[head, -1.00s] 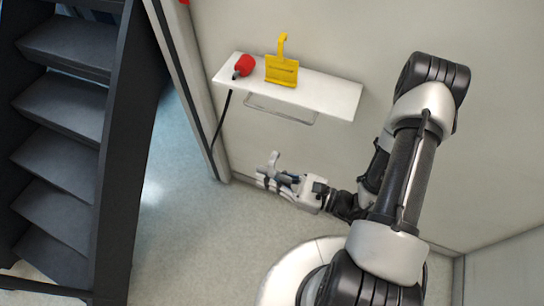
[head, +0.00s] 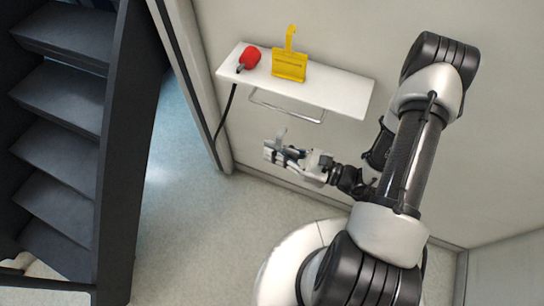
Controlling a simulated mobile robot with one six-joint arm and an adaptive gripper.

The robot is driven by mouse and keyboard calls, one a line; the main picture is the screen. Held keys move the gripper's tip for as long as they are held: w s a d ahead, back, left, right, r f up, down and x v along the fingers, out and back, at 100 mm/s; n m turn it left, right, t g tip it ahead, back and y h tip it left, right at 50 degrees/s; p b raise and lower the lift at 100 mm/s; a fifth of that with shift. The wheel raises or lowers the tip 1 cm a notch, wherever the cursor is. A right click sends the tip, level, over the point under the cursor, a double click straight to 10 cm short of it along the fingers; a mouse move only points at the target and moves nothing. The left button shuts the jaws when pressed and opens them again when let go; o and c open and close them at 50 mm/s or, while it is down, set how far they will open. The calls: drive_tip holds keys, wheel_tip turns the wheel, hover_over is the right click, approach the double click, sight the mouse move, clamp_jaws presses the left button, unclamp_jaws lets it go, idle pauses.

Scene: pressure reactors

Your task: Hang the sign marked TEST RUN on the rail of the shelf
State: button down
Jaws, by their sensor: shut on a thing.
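A white shelf (head: 335,92) is fixed to the wall, with a thin metal rail (head: 290,115) below its front edge. My gripper (head: 284,155) is below the rail, apart from it in the picture. It is shut on a pale grey sign (head: 281,134) with an upright hook-like part. The sign is small and partly hidden by the fingers, and I cannot read its marking. A yellow sign (head: 290,66) with a hook on top stands on the shelf; its lettering is too small to read.
A red object with a dark end (head: 249,58) lies at the shelf's left end. A dark cable (head: 226,112) hangs below it. A dark stepped rack (head: 70,120) stands at left. The floor (head: 190,215) between rack and shelf is clear.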

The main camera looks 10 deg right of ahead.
drive_tip(key=w+d+f+b, duration=0.2)
drive_tip(key=w+d, duration=0.3)
drive_tip(key=w, duration=0.1)
drive_tip(key=shift+w, duration=0.4)
idle(0.5)
drive_tip(key=c, duration=1.7)
unclamp_jaws()
drive_tip(key=v, duration=1.2)
